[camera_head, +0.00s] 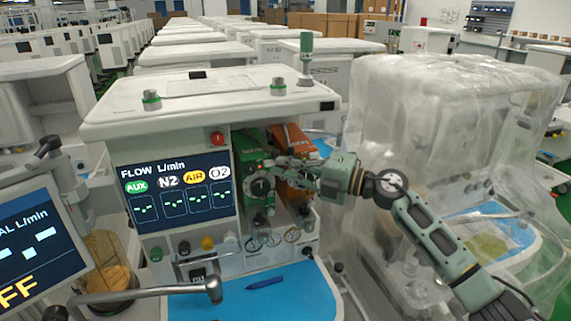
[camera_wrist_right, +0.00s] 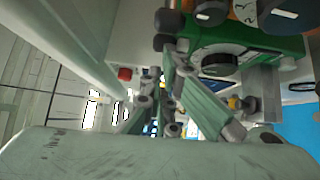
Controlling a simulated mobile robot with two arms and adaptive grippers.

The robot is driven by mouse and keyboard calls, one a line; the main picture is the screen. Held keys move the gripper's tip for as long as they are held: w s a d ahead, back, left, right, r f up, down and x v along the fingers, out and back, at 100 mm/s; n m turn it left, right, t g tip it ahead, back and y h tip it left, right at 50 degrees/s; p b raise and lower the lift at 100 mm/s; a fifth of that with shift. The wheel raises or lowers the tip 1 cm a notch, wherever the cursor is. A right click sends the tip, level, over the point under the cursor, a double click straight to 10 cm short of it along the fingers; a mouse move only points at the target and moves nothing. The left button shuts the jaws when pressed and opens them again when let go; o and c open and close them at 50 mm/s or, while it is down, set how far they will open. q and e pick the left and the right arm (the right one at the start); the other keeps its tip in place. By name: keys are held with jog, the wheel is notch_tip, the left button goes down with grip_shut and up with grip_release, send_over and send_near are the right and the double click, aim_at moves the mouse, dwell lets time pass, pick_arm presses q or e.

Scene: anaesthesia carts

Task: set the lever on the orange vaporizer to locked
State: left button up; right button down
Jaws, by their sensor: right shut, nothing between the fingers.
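The orange vaporizer (camera_head: 293,139) is mounted at the right of the cart's front, beside the green vaporizer (camera_head: 250,150). In the right wrist view only a bit of orange (camera_wrist_right: 245,10) shows at the top edge, above the green vaporizer (camera_wrist_right: 235,50). My right gripper (camera_head: 272,166) reaches in from the right, in front of the orange vaporizer, with its fingertips near the green one's dial. My left gripper is not in view.
A flow screen (camera_head: 178,192) is left of the vaporizers. A plastic-covered cart (camera_head: 440,120) stands at right, behind my right arm. A metal bar (camera_head: 150,293) crosses the lower left.

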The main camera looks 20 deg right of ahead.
jog(key=shift+w+d, duration=0.2)
jog(key=shift+d, duration=0.2)
jog(key=d+n+g+y+b, duration=0.1)
jog(key=d+b, duration=0.4)
jog(key=d, duration=0.5)
jog(key=shift+g+b, duration=0.35)
jog(key=shift+g, duration=0.05)
jog(key=shift+s+d, duration=0.1)
jog(key=shift+s, duration=0.05)
